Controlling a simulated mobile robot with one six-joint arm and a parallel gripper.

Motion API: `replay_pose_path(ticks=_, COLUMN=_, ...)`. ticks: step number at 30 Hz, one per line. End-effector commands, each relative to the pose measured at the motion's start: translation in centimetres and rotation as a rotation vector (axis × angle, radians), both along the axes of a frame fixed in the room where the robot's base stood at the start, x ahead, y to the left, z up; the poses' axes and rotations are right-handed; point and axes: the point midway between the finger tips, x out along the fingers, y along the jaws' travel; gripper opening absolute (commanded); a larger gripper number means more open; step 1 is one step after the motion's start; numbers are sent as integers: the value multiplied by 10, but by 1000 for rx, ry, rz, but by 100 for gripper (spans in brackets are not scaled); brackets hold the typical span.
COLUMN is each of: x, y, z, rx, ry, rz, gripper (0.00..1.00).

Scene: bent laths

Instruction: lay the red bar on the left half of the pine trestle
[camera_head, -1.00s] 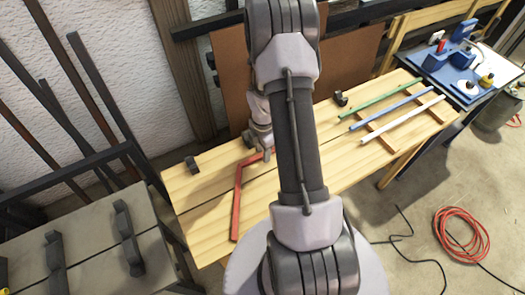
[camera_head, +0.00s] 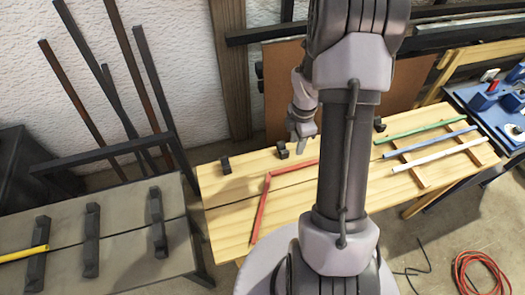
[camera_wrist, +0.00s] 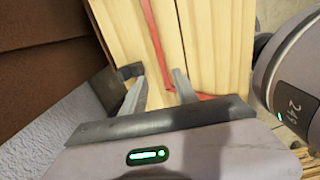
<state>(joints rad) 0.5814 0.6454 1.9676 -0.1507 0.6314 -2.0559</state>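The red bar (camera_head: 262,208) is bent into an angle. It lies on the left part of the pine trestle (camera_head: 225,205), with one arm toward the front edge and the other toward the right. My arm crosses in front of the trestle and may hide part of the bar's right end. My gripper (camera_head: 303,147) is above the trestle's back part, near the bar's right arm. In the wrist view its fingers (camera_wrist: 158,82) are apart and empty, and the red bar (camera_wrist: 153,35) shows below and beyond them, on the boards.
Dark blocks (camera_head: 225,165) stand along the trestle's back. Green, blue (camera_head: 430,141) and white bars lie on slats at its right. A grey bench (camera_head: 125,240) with dark holders and a yellow bar (camera_head: 22,254) is at left. A red cable (camera_head: 480,275) is on the floor.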

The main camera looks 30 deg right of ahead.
Motion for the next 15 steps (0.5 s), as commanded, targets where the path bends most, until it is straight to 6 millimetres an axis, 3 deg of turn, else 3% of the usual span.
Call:
replay_pose_path(ticks=2, x=10, y=18, z=38, rx=-17, ry=-44, rz=-109, gripper=36)
replay_pose_path(ticks=5, x=15, y=70, z=115, rx=-10, ry=-139, rz=-400, gripper=36)
replay_pose_path(ticks=7, x=5, y=114, z=166, rx=36, ry=-211, rz=-639, gripper=36)
replay_pose_path(ticks=9, x=-16, y=157, z=208, rx=111, ry=-266, rz=-872, gripper=36)
replay_pose_path(ticks=12, x=-56, y=209, z=247, rx=257, ry=-304, rz=-1178, gripper=36)
replay_pose_path(ticks=15, x=-93, y=244, z=266, rx=398, ry=-291, rz=-1415, gripper=36)
